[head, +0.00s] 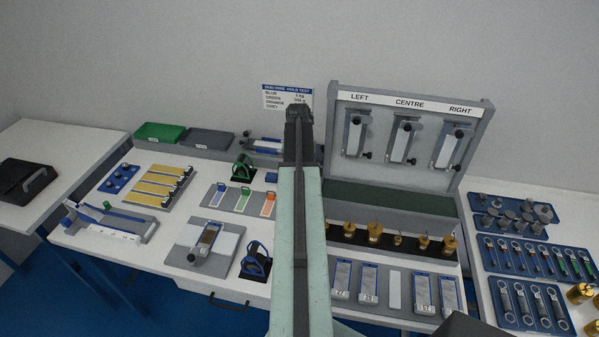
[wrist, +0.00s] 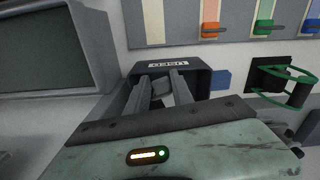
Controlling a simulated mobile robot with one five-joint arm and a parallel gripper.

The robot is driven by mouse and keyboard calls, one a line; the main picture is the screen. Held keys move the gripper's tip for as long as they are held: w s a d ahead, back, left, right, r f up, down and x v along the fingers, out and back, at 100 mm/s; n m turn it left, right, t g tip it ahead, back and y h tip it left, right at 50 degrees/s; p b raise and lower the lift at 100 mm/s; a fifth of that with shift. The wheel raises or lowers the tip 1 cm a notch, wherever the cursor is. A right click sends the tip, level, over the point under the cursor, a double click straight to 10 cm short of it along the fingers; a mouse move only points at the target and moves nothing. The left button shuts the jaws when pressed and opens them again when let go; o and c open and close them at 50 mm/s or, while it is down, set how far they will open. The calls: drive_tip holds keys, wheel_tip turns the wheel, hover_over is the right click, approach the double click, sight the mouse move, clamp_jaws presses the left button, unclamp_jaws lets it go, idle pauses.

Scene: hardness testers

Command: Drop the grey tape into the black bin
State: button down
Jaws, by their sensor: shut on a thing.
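The black bin (wrist: 200,76) is in the wrist view, with a white label reading USED, upside down there. My gripper (wrist: 165,88) reaches over the bin's opening, with its two grey fingers close together. A small light-grey piece, apparently the grey tape (wrist: 167,94), shows between the fingers, and the gripper is shut on it. Whether the tape is below the bin's rim I cannot tell. In the head view my arm hides the bin, the fingertips and the tape.
A blue block (wrist: 221,79) and a green-framed holder (wrist: 290,86) stand beside the bin. The panel with coloured strips (head: 240,199) lies nearby. A grey case with a dark green pad (head: 390,197) borders the bin's other side. A black box (head: 25,180) sits on the left table.

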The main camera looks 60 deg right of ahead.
drive_tip(key=shift+f, duration=0.25)
drive_tip(key=c, duration=1.1)
unclamp_jaws()
drive_tip(key=shift+r, duration=0.1)
drive_tip(key=shift+o, duration=0.2)
wheel_tip(320, 180, up, 13)
drive_tip(key=p, duration=1.3)
drive_tip(key=shift+w+a, duration=0.1)
